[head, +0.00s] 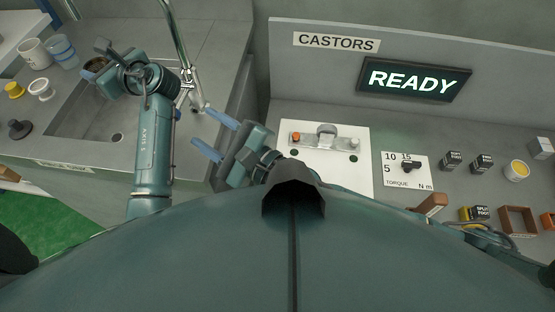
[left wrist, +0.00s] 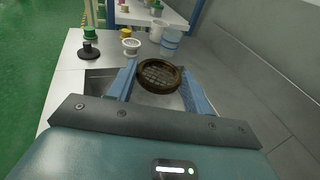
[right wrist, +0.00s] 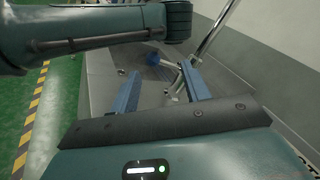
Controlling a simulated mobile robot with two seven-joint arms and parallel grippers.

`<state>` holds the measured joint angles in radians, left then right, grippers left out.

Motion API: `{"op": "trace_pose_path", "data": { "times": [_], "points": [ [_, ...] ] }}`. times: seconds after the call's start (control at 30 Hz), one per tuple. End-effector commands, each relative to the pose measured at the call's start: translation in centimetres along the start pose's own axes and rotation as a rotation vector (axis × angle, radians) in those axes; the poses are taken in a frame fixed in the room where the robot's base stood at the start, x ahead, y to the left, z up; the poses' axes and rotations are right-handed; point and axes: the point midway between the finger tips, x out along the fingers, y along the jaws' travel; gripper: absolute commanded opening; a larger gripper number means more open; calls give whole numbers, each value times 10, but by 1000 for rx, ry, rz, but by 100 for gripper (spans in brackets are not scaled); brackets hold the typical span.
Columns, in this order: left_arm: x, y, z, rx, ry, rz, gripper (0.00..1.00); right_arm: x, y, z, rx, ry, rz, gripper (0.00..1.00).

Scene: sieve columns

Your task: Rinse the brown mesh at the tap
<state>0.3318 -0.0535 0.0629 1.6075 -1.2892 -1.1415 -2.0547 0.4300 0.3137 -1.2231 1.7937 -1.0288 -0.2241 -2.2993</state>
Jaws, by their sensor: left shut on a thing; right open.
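The brown mesh (left wrist: 158,75), a round brown-rimmed sieve, sits between the blue fingers of my left gripper (left wrist: 159,70) in the left wrist view. In the head view my left gripper (head: 92,70) is shut on it above the left end of the sink (head: 75,132), and the mesh (head: 97,64) is partly hidden. The chrome tap (head: 178,40) rises at the back right of the sink, and its pipe shows in the right wrist view (right wrist: 216,30). My right gripper (head: 206,133) is open and empty to the right of the sink, its fingers towards the tap base.
A white cup (head: 33,52), a clear blue cup (head: 62,50), a white ring-topped piece (head: 40,88), a yellow piece (head: 14,90) and a dark knobbed piece (head: 19,129) stand left of the sink. A white panel (head: 340,165) and a lit READY sign (head: 413,79) are to the right.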

Motion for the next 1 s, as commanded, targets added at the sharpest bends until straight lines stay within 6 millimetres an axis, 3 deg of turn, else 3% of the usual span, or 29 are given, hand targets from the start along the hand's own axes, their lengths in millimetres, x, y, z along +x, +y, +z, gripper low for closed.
{"op": "trace_pose_path", "data": {
  "times": [0.2,0.7,0.9,1.0],
  "points": [
    [0,0,0,0,0,0,29,-2,17,-2,99,118,-49,47],
    [0,0,0,0,0,0,29,94,12,-13,99,117,-52,47],
    [0,0,0,0,0,0,29,120,11,-16,99,117,-52,47],
    [0,0,0,0,0,0,29,116,17,-23,105,121,-51,47]
  ]
}}
